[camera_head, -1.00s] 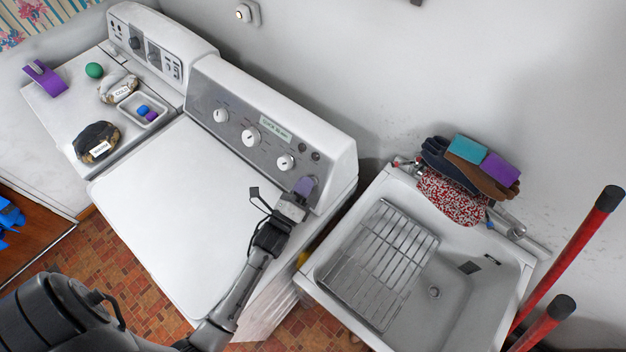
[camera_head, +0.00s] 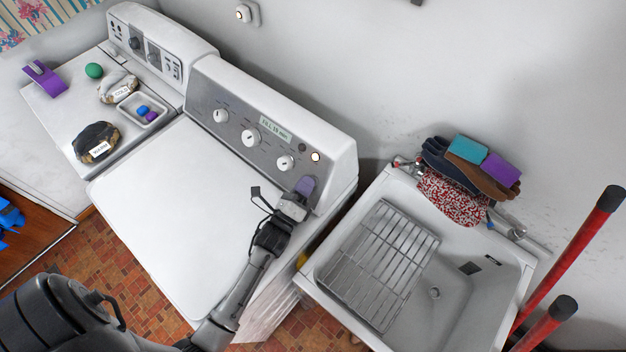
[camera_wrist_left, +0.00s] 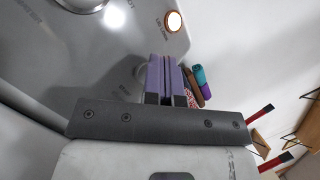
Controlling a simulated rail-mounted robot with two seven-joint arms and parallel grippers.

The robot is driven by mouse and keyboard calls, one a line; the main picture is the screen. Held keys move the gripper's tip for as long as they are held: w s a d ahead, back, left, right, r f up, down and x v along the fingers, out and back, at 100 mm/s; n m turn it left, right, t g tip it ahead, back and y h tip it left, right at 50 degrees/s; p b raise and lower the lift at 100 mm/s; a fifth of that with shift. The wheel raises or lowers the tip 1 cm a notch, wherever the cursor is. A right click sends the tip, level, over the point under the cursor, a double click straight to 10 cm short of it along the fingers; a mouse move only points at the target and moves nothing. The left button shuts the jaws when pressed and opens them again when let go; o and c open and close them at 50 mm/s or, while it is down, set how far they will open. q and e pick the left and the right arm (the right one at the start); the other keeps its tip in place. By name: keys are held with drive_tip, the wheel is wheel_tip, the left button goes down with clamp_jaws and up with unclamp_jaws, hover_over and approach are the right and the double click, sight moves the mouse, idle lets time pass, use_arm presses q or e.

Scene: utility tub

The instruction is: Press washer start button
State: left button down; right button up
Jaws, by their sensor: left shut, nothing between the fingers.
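The white washer (camera_head: 165,215) has a grey control panel (camera_head: 235,112) with several white knobs, a small display (camera_head: 275,130) and a lit round lamp (camera_head: 315,157). The display appears to read "FILL" with a minute count. The lamp also glows in the left wrist view (camera_wrist_left: 173,21), by a label like "LID LOCK". My left gripper (camera_head: 305,187) is shut, its purple fingertips together at the panel's lower right end. The start button is not clearly visible; exact contact cannot be told.
A utility sink (camera_head: 455,300) with a wire rack (camera_head: 380,262) stands right of the washer. Gloves and sponges (camera_head: 485,160) lie on its back edge. Red-handled poles (camera_head: 575,250) stand at right. A second appliance (camera_head: 60,105) at left carries stones and small items. The washer lid is clear.

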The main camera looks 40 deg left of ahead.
use_arm(q)
drive_tip(key=shift+s+r+p, duration=0.4)
drive_tip(key=shift+s+p, duration=0.1)
drive_tip(key=shift+s, duration=0.2)
drive_tip(key=s+p, duration=0.1)
drive_tip(key=s+r+p, duration=0.1)
drive_tip(key=s, duration=0.1)
drive_tip(key=s+r+p, duration=0.1)
drive_tip(key=shift+s+r, duration=0.15)
drive_tip(key=shift+r, duration=0.1)
idle(0.9)
drive_tip(key=shift+a, duration=0.1)
